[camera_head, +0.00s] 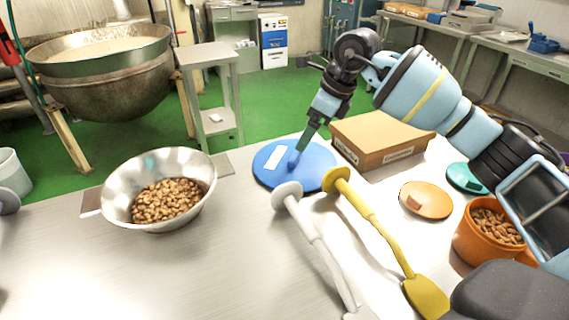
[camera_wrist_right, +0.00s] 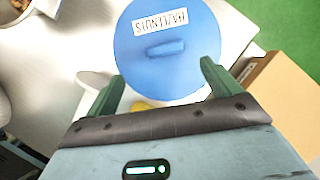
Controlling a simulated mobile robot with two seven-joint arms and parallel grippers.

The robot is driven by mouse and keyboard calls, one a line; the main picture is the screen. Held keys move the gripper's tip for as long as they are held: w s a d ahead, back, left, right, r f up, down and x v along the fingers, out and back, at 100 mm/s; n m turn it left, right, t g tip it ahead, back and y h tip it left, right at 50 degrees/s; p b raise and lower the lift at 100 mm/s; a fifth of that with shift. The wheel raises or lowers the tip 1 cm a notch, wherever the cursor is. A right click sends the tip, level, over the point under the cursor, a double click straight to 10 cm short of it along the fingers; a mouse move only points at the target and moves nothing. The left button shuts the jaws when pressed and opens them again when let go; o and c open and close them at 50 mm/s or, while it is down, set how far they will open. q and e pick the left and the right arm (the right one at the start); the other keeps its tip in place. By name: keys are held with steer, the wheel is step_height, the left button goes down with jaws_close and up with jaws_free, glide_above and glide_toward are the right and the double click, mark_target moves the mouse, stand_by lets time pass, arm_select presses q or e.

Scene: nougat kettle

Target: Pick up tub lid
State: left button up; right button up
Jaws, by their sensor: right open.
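A round blue lid (camera_head: 319,176) with a white label and a small raised handle lies flat on the metal table. In the right wrist view the blue lid (camera_wrist_right: 193,62) fills the upper middle; its label appears to read "HAZELNUTS" upside down. My right gripper (camera_head: 304,144) reaches down over the lid with its fingers pointing at the handle. In its wrist view the right gripper (camera_wrist_right: 161,84) is open, with nothing between its fingers and the handle ahead of them. An orange lid (camera_head: 426,205) and a teal lid (camera_head: 466,179) lie further right. My left gripper is not seen.
A cardboard box (camera_head: 378,141) stands just behind the blue lid. A white-grey paddle (camera_head: 310,232) and a yellow paddle (camera_head: 375,220) lie in front. A metal bowl of nuts (camera_head: 122,180) is left; an orange tub of nuts (camera_head: 475,243) is right. The front left table is clear.

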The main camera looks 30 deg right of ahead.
mark_target(296, 154)
steer(key=shift+x, duration=1.05)
steer(key=shift+w+a+f, duration=0.1)
steer(key=shift+w+f, duration=0.3)
steer(key=shift+f, duration=0.25)
steer(key=shift+d+x, duration=0.15)
steer(key=shift+x, duration=1.1)
steer(key=shift+d+x, duration=0.1)
steer(key=shift+x, duration=1.15)
steer(key=shift+w, duration=0.1)
steer(key=c, duration=1.1)
